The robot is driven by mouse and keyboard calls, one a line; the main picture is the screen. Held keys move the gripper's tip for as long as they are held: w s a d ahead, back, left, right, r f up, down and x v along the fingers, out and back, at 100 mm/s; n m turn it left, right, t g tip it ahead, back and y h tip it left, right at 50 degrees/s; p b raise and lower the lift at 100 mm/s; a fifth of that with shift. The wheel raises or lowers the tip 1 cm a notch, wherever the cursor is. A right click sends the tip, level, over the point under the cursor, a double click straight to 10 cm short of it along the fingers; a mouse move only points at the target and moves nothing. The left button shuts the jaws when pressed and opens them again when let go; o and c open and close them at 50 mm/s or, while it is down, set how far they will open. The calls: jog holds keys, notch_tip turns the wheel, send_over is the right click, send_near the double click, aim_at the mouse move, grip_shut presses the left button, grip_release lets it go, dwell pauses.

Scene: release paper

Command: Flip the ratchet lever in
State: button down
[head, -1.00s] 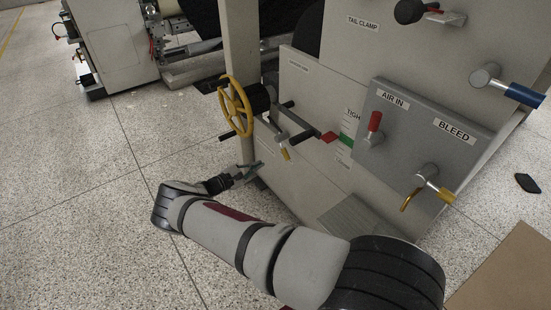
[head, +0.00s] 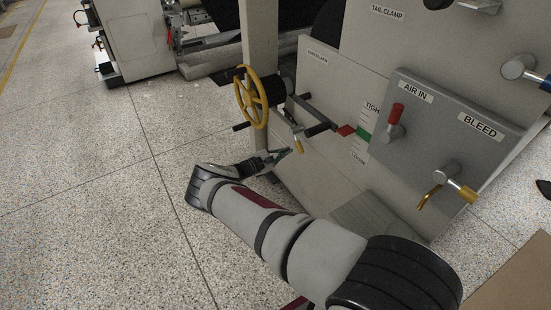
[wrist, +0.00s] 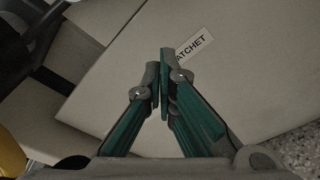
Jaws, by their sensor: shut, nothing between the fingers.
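The lever cannot be made out clearly in the wrist view.
The red AIR IN handle (head: 396,113) and yellow BLEED handle (head: 461,188) are farther right. Speckled floor (head: 90,170) is clear at left.

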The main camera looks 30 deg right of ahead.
jog(key=shift+s+d+r, duration=0.35)
jog(key=shift+s+r, duration=0.3)
jog(key=shift+s+d+r, duration=0.35)
jog(key=shift+s+r, duration=0.25)
jog(key=shift+r, duration=0.05)
